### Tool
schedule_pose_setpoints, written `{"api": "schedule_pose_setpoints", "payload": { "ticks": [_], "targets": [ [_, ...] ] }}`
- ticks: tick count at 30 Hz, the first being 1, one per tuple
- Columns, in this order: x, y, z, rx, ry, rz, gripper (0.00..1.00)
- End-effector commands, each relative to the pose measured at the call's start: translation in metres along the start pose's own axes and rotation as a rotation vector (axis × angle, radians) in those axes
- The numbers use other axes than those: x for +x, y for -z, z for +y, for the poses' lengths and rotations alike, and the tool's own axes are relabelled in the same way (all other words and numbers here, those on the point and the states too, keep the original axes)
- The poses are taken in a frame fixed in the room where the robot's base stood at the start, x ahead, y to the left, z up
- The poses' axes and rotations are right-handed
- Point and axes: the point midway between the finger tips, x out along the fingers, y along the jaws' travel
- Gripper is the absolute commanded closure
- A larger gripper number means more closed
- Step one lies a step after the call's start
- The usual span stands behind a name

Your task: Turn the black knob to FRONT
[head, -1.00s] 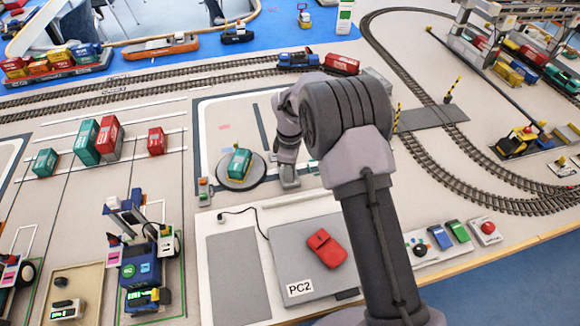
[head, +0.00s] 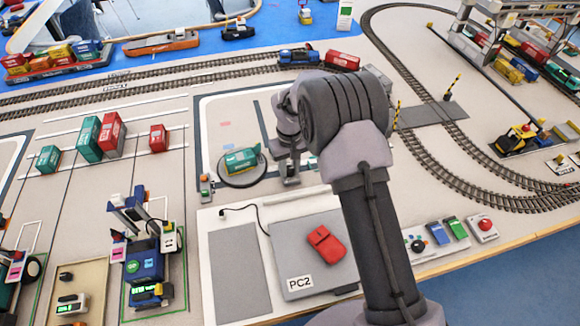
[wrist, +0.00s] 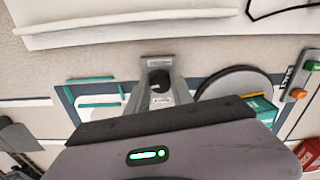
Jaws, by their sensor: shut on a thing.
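My gripper (wrist: 160,92) reaches down to a small grey plate (wrist: 157,60) in the wrist view, its fingers closed around a small black knob (wrist: 160,77) there. The fingers hide most of the knob. The lettering on the plate is too small to read. In the head view my gripper (head: 290,176) is just right of a round dark turntable (head: 233,183), and the knob is hidden. A green container (head: 241,160) lies on the turntable, roughly level across the picture. The turntable also shows at the right in the wrist view (wrist: 220,84).
Another black knob (head: 417,245) sits on a white panel with blue and green parts. A small post with an orange top (head: 205,182) stands left of the turntable. A grey PC2 pad (head: 300,235) bears a red item (head: 326,244). Tracks (head: 140,93) run behind.

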Motion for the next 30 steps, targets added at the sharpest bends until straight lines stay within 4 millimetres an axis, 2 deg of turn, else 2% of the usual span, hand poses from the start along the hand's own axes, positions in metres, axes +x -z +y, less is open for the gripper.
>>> {"api": "schedule_pose_setpoints", "payload": {
  "ticks": [30],
  "targets": [
    [0.0009, 0.0016, -0.003, 0.962, 0.0, 0.0, 1.0]
  ]
}}
